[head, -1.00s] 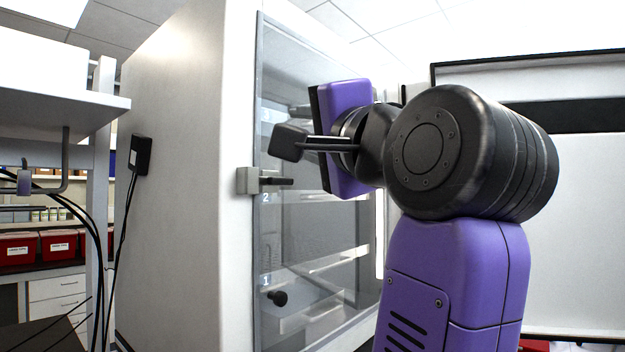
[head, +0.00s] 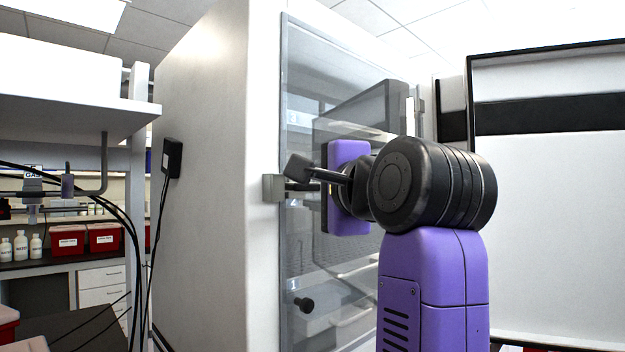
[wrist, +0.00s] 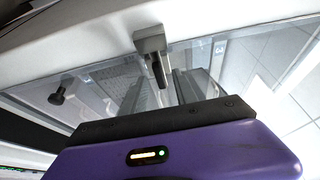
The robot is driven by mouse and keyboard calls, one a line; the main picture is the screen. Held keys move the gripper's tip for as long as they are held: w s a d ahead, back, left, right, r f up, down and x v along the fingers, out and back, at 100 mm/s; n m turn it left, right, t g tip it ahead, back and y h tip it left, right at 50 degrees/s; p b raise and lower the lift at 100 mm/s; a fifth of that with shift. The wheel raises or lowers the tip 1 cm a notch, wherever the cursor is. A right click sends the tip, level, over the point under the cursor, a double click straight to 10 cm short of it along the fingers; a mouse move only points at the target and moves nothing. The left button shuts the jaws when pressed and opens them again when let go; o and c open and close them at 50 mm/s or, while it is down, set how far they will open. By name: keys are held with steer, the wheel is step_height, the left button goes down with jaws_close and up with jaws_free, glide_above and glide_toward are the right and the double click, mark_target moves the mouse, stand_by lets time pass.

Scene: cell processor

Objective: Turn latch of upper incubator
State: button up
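The latch is a grey block (head: 274,188) with a dark handle on the left frame edge of a tall white cabinet's glass door (head: 300,250). In the wrist view the latch (wrist: 150,42) sits ahead of the gripper, its dark handle pointing toward it. My gripper (head: 300,168), with a purple body, is in front of the door at latch height. Its dark finger overlaps the area just above the handle in the head view. Contact cannot be told. The finger gap is not clear in either view.
A dark round knob (head: 303,304) sticks out lower on the door; it also shows in the wrist view (wrist: 57,96). A black box (head: 172,157) with cables is on the cabinet's side. A bench with red bins (head: 104,237) stands at left. A white panel (head: 550,190) stands at right.

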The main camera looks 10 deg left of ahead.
steer(key=shift+w+a, duration=0.25)
steer(key=shift+w, duration=0.25)
jaws_close()
steer(key=shift+f+n, duration=0.15)
steer(key=shift+n, duration=0.15)
steer(key=shift+w+d+f+n+g+y+b, duration=0.25)
steer(key=shift+n+y+b, duration=1.3)
steer(key=shift+n, duration=2.05)
steer(key=shift+a+n+g+y+b, duration=0.1)
steer(key=shift+n+g+y+b, duration=0.25)
steer(key=shift+n+y+b, duration=2.2)
steer(key=shift+w+d+f+n+g+y+b, duration=0.2)
steer(key=shift+n+b, duration=0.5)
steer(key=shift+n, duration=3.95)
steer(key=shift+s+a+n, duration=0.1)
steer(key=shift+n, duration=0.2)
